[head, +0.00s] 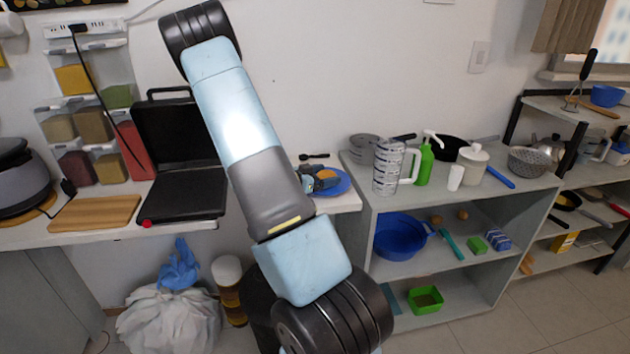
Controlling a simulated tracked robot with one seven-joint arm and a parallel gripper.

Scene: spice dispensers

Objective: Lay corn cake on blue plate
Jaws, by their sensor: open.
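The blue plate (343,184) lies on the white counter behind my arm, near the counter's right end. My gripper (325,178) is a small dark shape over the plate and covers much of it. It is open. A small orange-yellow patch, perhaps the corn cake (326,173), shows at the gripper, over the plate. It is too small to tell whether it rests on the plate or touches the fingers. My arm crosses the middle of the view and hides the plate's left side.
An open black grill (180,190) and a wooden board (95,213) lie on the counter at left, below spice dispensers (93,125). A shelf at right holds a patterned mug (388,167), a green bottle (425,163) and a blue bowl (398,240).

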